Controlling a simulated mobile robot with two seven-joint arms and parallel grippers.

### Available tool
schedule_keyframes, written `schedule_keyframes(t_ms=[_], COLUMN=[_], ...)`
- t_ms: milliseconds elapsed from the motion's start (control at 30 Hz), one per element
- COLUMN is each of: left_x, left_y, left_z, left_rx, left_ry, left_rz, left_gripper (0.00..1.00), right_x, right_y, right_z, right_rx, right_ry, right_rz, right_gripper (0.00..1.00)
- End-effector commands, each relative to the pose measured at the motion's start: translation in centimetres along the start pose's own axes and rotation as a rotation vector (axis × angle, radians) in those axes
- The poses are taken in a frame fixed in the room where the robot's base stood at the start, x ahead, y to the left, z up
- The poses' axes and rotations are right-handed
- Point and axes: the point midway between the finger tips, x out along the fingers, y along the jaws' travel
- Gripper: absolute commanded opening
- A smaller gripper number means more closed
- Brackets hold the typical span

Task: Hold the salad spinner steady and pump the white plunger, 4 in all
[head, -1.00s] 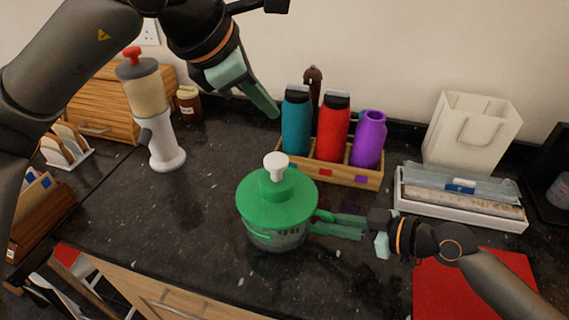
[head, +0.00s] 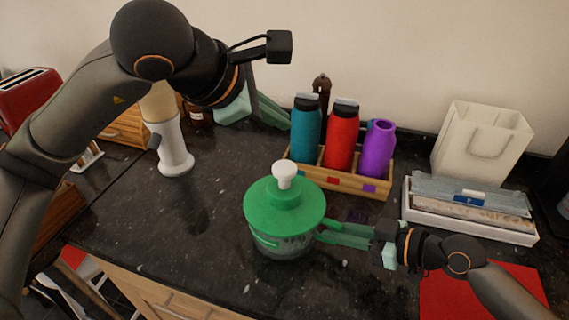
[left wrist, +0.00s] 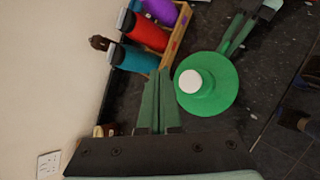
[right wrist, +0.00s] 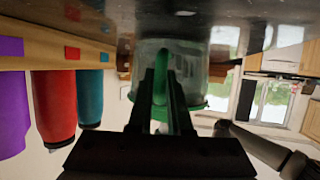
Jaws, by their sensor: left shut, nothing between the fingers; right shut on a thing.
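The salad spinner (head: 262,215) stands upright on the dark granite counter, with a green lid over a clear bowl. Its white plunger (head: 284,173) stands up from the lid's raised centre. The plunger also shows from above in the left wrist view (left wrist: 190,81). My right gripper (head: 322,231) is at the spinner's right side, shut on its green handle, which shows between the fingers in the right wrist view (right wrist: 161,75). My left gripper (head: 287,126) is shut and empty, above and behind the spinner, apart from the plunger.
A wooden rack (head: 340,181) with teal, red and purple bottles stands close behind the spinner. A white bag (head: 482,145) and a white tray (head: 470,222) are at the right. A white dispenser (head: 172,145) stands at the left. The counter left of the spinner is clear.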

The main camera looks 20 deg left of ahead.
Motion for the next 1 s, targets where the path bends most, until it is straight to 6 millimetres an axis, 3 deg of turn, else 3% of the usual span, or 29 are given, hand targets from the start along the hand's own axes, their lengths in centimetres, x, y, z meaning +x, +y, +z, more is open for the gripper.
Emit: schedule_keyframes(t_ms=[400,1000], left_x=[3.6,4.0], left_y=[-2.6,-3.0], left_z=[-2.6,-2.9], left_rx=[-0.001,0.0], left_ry=[0.002,0.0], left_rz=[-0.002,-0.001], left_gripper=[0.0,0.0], right_x=[0.0,0.0], right_y=[0.0,0.0], right_z=[0.1,0.1], right_rx=[0.001,0.001], right_ry=[-0.002,-0.001], right_rz=[0.0,0.0], right_gripper=[0.0,0.0])
